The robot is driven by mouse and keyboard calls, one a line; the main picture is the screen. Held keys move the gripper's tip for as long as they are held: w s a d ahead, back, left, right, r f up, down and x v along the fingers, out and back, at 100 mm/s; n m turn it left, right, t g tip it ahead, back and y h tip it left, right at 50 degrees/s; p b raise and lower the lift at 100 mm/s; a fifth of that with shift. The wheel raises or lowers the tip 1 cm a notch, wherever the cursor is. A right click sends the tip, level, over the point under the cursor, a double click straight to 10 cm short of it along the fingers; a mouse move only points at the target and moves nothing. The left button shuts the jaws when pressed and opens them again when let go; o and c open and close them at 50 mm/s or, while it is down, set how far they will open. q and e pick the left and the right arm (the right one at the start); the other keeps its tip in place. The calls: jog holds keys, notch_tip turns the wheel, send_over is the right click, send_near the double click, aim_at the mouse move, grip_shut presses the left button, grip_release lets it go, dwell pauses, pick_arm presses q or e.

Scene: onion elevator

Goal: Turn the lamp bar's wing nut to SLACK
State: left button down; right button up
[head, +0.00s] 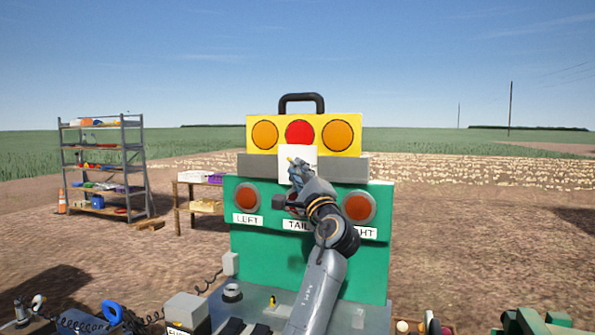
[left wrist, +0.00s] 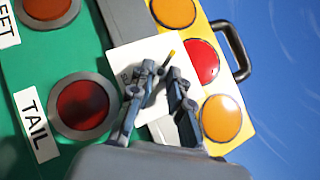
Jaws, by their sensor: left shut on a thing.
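The yellow lamp bar (head: 350,120), with two orange lamps, a red middle lamp and a black handle, sits on a grey rail (head: 350,168) above the green board. A white plate (head: 311,165) is fixed at its lower middle. My left gripper (head: 296,168) reaches up to this plate. In the left wrist view my left gripper (left wrist: 163,78) is shut on the wing nut in front of the plate (left wrist: 121,54). The fingers hide most of the nut; a yellow tip (left wrist: 172,54) sticks out past them. The plate's lettering is mostly covered. My right gripper is not in view.
The green board (head: 270,255) carries a left lamp (head: 246,198), a partly hidden tail lamp and a right lamp (head: 358,207). A shelf rack (head: 103,165) and a small wooden table (head: 190,196) stand behind at left. Loose items and coiled cable lie at lower left.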

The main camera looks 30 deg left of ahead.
pick_arm(q)
notch_tip(320, 180, up, 3)
jog(key=n+g+h+p, duration=0.2)
jog(key=n+h+p, duration=0.1)
jog(key=n+p, duration=0.1)
jog(key=n+g+h+p, duration=0.2)
jog(key=n+h+p, duration=0.1)
jog(key=n+p, duration=0.1)
jog(key=n+g+h+p, duration=0.2)
jog(key=n+h+p, duration=0.1)
jog(key=p, duration=0.3)
jog(key=shift+a+f+n, duration=0.1)
jog(key=shift+f+n, duration=0.1)
jog(key=shift+n, duration=0.2)
jog(key=shift+s+a+n+h+p, duration=0.1)
jog(key=shift+n+h+p, duration=0.35)
jog(key=shift+h, duration=0.45)
jog(key=shift+a+n+h, duration=0.2)
jog(key=shift+n+h, duration=0.35)
jog(key=shift+h, duration=0.55)
jog(key=n+h, duration=0.1)
jog(key=h, duration=0.1)
jog(key=n+t+h, duration=0.1)
jog(key=h, duration=0.1)
jog(key=shift+s+a+f, duration=0.1)
jog(key=shift+s+a, duration=0.05)
jog(key=shift+a, duration=0.25)
jog(key=shift+a+f+n+t+h, duration=0.1)
jog(key=shift+n+t+h, duration=0.3)
jog(key=shift+n+h, duration=0.55)
